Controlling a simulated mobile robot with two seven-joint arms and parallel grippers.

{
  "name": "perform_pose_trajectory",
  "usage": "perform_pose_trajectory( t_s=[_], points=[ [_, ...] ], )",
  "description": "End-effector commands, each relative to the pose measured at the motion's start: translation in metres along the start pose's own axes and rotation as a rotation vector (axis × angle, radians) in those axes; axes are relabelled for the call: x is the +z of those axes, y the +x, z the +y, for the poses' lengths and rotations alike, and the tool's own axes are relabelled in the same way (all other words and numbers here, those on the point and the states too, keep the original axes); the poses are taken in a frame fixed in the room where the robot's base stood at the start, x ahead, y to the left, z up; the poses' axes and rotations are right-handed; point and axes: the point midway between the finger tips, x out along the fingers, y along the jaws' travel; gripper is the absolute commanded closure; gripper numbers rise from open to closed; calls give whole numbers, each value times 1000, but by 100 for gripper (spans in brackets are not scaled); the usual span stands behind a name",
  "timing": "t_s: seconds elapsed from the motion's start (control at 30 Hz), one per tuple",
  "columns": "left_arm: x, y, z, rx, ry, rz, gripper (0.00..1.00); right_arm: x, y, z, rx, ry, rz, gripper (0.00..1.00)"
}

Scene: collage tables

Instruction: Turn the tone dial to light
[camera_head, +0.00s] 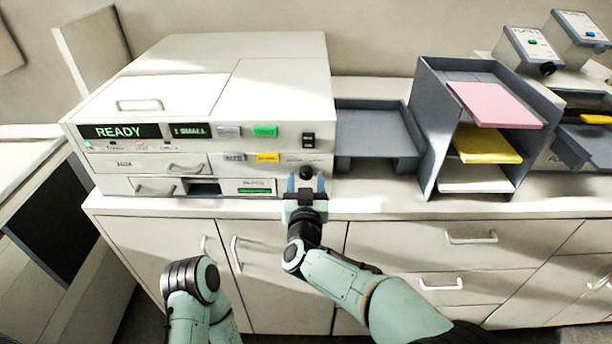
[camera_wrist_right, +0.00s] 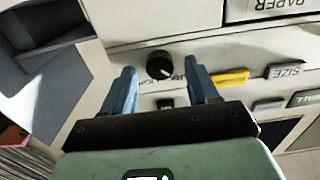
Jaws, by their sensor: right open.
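The tone dial (camera_head: 306,173) is a small round black knob at the lower right of the cream copier's (camera_head: 230,90) front panel. In the right wrist view the dial (camera_wrist_right: 159,65) shows with a light pointer mark, between and just beyond my fingertips; its lettering is too small to read. My right gripper (camera_head: 306,184) is open, its blue fingers either side of the dial and apart from it. It also shows in the right wrist view (camera_wrist_right: 163,80). My left arm shows at the bottom, but its gripper is not in view.
A black rocker switch (camera_head: 308,140), a green button (camera_head: 265,131) and a yellow button (camera_head: 267,157) sit close to the dial. The display (camera_head: 120,131) reads READY. A grey paper sorter (camera_head: 430,130) with coloured sheets stands to the right. Cabinets (camera_head: 440,250) are below.

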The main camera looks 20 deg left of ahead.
Motion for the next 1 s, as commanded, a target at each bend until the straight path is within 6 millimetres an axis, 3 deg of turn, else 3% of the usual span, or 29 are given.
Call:
perform_pose_trajectory(
  t_s=[0.4,0.6,1.0],
  points=[
    [-1,-3,2,1,1,2,100,1,10,0,0,0,-1,41],
    [-1,-3,2,1,1,2,100,1,10,0,0,0,-1,97],
    [2,6,-3,-1,-1,-3,100,2,9,0,0,64,0,97]
  ],
)
